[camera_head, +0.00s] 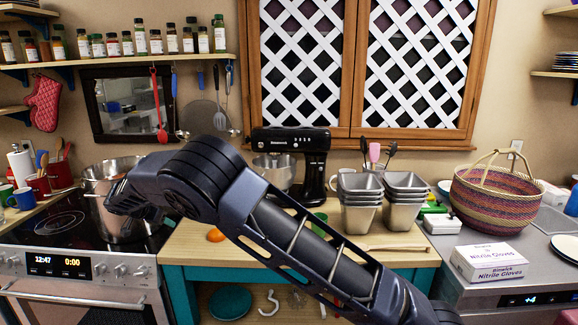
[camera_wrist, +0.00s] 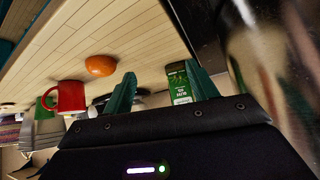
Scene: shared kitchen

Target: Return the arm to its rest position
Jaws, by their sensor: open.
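My arm reaches across the middle of the head view, with its wrist end over the right side of the stove, by the large metal pot (camera_head: 100,185). The fingers cannot be made out there. In the wrist view my gripper (camera_wrist: 160,88) shows two green fingers spread apart. A small green carton with a pale label (camera_wrist: 180,84) appears between them, nearer the right finger. It looks to be beyond the fingertips, not clamped. The gripper's body hides its lower part.
In the wrist view an orange (camera_wrist: 101,66) and a red mug (camera_wrist: 68,97) are on the wooden counter (camera_wrist: 130,35). A shiny metal surface fills the right side. The head view shows a stand mixer (camera_head: 300,150), metal tins (camera_head: 360,200), a woven basket (camera_head: 495,200) and a glove box (camera_head: 489,262).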

